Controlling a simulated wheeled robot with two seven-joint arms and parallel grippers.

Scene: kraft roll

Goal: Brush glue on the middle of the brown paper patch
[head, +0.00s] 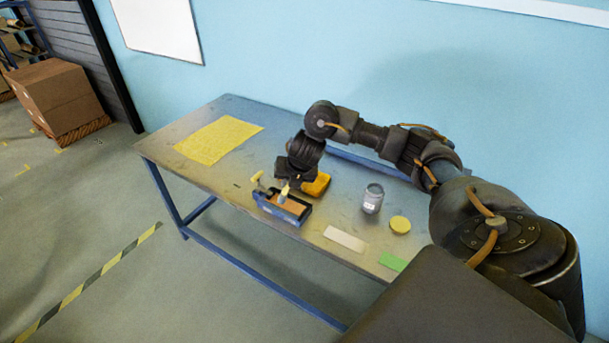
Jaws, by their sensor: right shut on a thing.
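My right gripper (284,184) is over the front middle of the table, shut on a small brush (283,196) with a pale yellow upper part and a bluish lower part. The brush is small here, and its tip is hard to make out. Just below it is a dark blue tray-like holder (266,208) with a brown surface (293,206) in it, which looks like the brown paper patch. I cannot tell whether the brush touches it. A grey jar (372,199) stands open to the right. My left gripper is not in view.
A yellow sheet (219,140) lies at the table's left. An orange object (317,185) is right beside my gripper. A white strip (346,239), a round yellow lid (400,225) and a green piece (392,261) lie to the right.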

